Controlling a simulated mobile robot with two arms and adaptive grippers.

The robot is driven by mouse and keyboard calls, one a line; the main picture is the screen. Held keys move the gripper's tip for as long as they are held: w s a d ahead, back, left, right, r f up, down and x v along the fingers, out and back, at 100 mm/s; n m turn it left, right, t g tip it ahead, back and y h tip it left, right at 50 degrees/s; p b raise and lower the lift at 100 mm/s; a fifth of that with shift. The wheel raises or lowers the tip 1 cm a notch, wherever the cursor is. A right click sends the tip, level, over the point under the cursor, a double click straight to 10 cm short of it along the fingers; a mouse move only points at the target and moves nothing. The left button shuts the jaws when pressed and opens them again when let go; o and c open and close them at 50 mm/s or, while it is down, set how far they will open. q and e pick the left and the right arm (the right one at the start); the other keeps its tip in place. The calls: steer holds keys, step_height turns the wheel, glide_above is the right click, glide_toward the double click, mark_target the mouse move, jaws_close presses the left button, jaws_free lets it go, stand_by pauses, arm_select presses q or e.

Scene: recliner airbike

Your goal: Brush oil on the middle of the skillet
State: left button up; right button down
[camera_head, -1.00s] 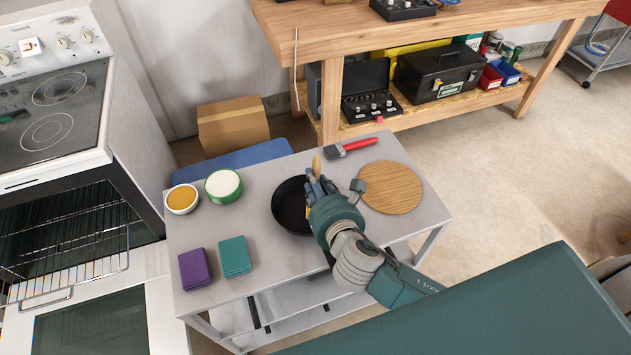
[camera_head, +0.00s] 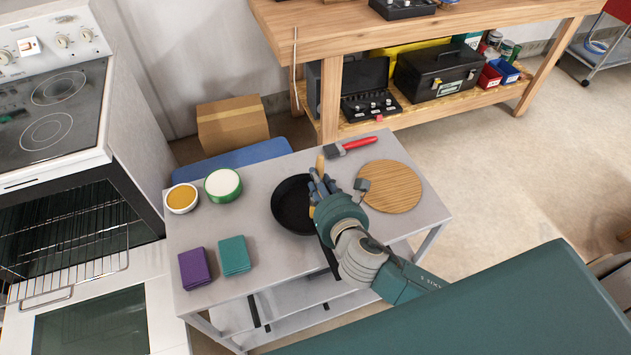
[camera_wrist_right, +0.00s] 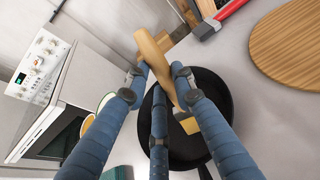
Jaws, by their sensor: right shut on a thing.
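The black skillet (camera_head: 287,208) sits on the grey table, partly hidden by my right gripper. My right gripper (camera_head: 319,186) is over the skillet's right side, shut on a brush with a wooden handle (camera_head: 320,163). In the right wrist view, the gripper's blue fingers close around the brush (camera_wrist_right: 160,68), which is tilted. The brush's pale yellowish end (camera_wrist_right: 189,125) shows against the dark skillet (camera_wrist_right: 212,92); I cannot tell whether it touches. A white bowl with amber liquid (camera_head: 181,198) stands at the table's left. My left gripper is not in view.
A green bowl with white contents (camera_head: 223,185), a purple block (camera_head: 194,268) and a teal block (camera_head: 234,255) are at left. An open oven (camera_head: 70,240) stands beside the table.

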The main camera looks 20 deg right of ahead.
steer(key=shift+d, duration=0.45)
steer(key=shift+d, duration=0.1)
steer(key=shift+s+a+p, duration=0.1)
steer(key=shift+a+p, duration=0.95)
steer(key=shift+a, duration=0.2)
steer(key=shift+a, duration=0.1)
